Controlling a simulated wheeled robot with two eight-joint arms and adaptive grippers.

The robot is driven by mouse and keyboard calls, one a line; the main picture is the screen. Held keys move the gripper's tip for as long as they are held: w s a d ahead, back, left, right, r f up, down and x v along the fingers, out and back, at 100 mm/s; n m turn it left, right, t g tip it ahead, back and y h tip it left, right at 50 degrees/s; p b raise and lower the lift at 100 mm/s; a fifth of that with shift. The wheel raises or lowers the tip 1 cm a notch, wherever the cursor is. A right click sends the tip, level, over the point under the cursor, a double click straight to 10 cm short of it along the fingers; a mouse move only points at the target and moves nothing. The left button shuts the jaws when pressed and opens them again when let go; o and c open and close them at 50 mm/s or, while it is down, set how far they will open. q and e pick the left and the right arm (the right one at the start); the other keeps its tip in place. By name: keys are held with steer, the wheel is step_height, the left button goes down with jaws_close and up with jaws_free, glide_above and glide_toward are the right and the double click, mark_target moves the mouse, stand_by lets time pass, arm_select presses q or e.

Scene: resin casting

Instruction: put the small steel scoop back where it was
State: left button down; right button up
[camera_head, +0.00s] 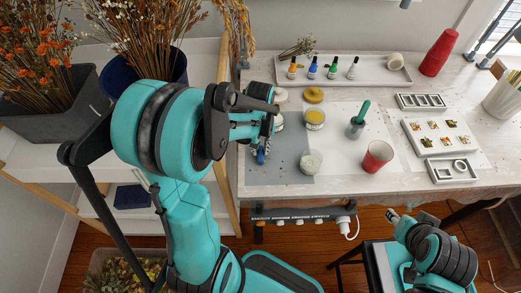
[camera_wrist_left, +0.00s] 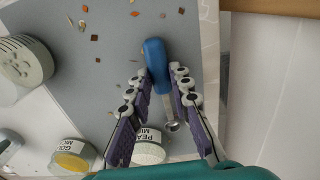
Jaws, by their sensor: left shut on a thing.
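The small scoop (camera_wrist_left: 156,62) has a blue handle and a small steel bowl. My left gripper (camera_wrist_left: 164,82) is shut on it, with a finger on either side of the handle. In the head view the blue handle (camera_head: 261,156) shows below my left gripper (camera_head: 264,135), over the grey mat (camera_head: 262,174) near the table's left end. Whether the scoop touches the mat I cannot tell. A jar labelled pearl mica (camera_wrist_left: 150,150) is close to the bowl end in the wrist view. My right gripper (camera_head: 397,216) is low at the right, in front of the table; its fingers are unclear.
A yellow gold mica jar (camera_head: 314,118), a pale powder jar (camera_head: 310,162), a green-handled tool in a cup (camera_head: 356,127) and a red cup (camera_head: 377,156) stand nearby. A bottle tray (camera_head: 375,75) is behind, moulds (camera_head: 440,137) at right. Scattered flakes (camera_wrist_left: 97,37) lie on the mat.

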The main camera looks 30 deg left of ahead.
arm_select(q)
steer(key=shift+f, duration=0.15)
steer(key=c, duration=1.4)
jaws_free()
steer(key=shift+o, duration=0.2)
